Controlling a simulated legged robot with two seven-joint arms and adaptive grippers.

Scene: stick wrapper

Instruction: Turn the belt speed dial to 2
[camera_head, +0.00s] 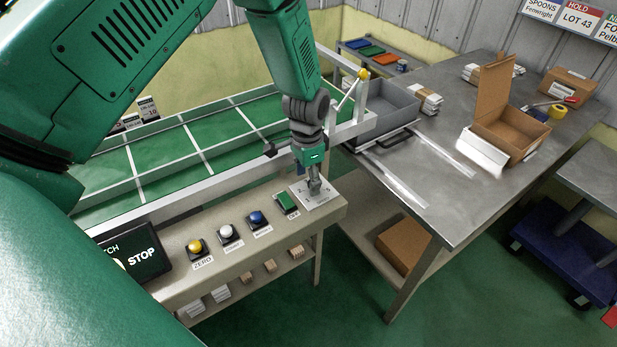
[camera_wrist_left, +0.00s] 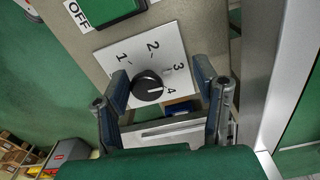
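The belt speed dial is a black round knob (camera_wrist_left: 148,88) on a pale plate (camera_wrist_left: 125,47) marked 1, 2, 3 and 4, seen in the left wrist view. A small light mark on the knob appears to face the 4. My left gripper (camera_wrist_left: 165,88) is open, with one finger on each side of the knob; the left finger is close to it, the right one farther off. I cannot tell whether either finger touches. In the head view my left gripper (camera_head: 314,186) points down over the dial plate (camera_head: 322,198) and hides the knob. My right gripper is not in view.
A green switch (camera_head: 287,203) sits beside the dial plate. Blue (camera_head: 257,218), white (camera_head: 226,231) and yellow (camera_head: 195,246) buttons line the panel, with a STOP screen (camera_head: 135,252) at left. A metal table (camera_head: 440,200) with an open carton (camera_head: 508,130) stands right.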

